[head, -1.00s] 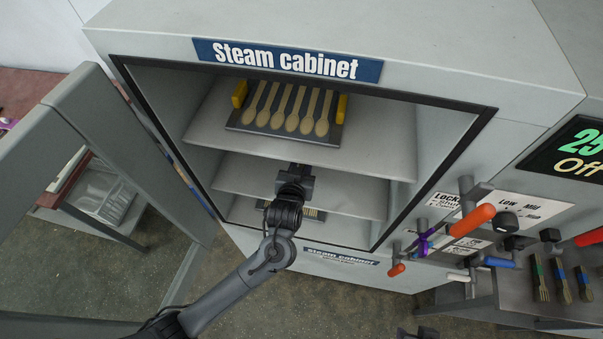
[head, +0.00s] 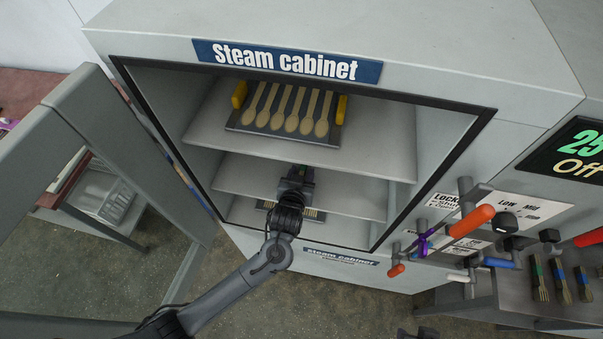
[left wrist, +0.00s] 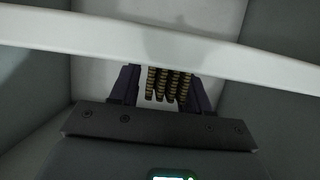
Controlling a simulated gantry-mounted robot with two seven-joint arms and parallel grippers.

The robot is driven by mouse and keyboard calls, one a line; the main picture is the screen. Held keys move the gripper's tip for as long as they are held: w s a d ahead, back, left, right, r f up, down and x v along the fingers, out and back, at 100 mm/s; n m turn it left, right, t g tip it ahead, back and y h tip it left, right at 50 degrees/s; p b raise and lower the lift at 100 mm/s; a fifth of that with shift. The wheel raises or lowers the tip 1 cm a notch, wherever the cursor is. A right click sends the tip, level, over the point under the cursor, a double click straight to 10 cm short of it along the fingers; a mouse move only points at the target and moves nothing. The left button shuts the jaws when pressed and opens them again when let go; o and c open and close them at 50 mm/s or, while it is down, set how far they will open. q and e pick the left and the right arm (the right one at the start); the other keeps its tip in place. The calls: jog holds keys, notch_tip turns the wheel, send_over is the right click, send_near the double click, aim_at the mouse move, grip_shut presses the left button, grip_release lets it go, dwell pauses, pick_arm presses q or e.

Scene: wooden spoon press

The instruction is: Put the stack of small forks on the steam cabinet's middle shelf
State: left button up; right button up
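The steam cabinet (head: 290,64) stands open in the head view. Its middle shelf (head: 345,195) runs across behind my left gripper (head: 296,180). In the left wrist view, the stack of small forks (left wrist: 168,84) shows as layered wooden tines between the two fingers of my left gripper (left wrist: 163,88), which is shut on it. A pale shelf edge (left wrist: 240,60) crosses that view and hides the fingertips and the rest of the stack. The head view does not show the stack. A dark piece at the bottom edge, perhaps my right gripper (head: 420,333), is cut off.
The upper shelf (head: 385,155) bears a dark tray of wooden spoons (head: 290,110) with yellow end pieces. Another tray (head: 312,213) sits on the bottom shelf. The open door (head: 110,150) is at left. Levers (head: 470,220) and a side table with utensils are at right.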

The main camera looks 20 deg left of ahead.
pick_arm(q)
jog(key=shift+o, duration=0.8)
jog(key=shift+r, duration=0.2)
jog(key=v, duration=1.2)
jog(key=s+a+f+m+g+h, duration=0.1)
jog(key=s+a+f+m+g, duration=0.1)
jog(key=s, duration=0.7)
jog(key=s+a+f+m+g+h, duration=0.1)
jog(key=s+a+f+g, duration=0.1)
jog(key=s+a+g, duration=0.2)
jog(key=s+g, duration=0.3)
jog(key=s, duration=0.3)
jog(key=shift+s+a+f+m+g+p, duration=0.15)
jog(key=shift+s+a+m+g+p, duration=0.15)
jog(key=shift+a+m+p, duration=0.1)
jog(key=shift+d, duration=0.1)
